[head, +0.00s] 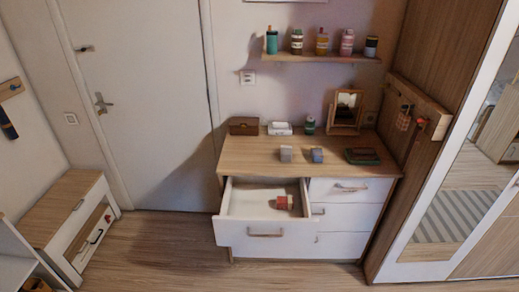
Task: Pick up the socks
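The dresser's top left drawer (250,229) is pulled open. Inside it, toward the right, lies a small red and dark folded item (284,202), which may be socks. On the dresser top (255,155) sit two small folded bundles side by side, one grey (286,154) and one blue-grey (317,155), which also look like rolled or folded socks. They are too small to tell for certain. My gripper is not in view.
A brown box (244,126), a white box (280,129), a green jar (310,125), a mirror stand (346,112) and a dark green and red item (362,156) are on the dresser. A bottle shelf (320,58) hangs above. A mirrored wardrobe (450,200) stands right.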

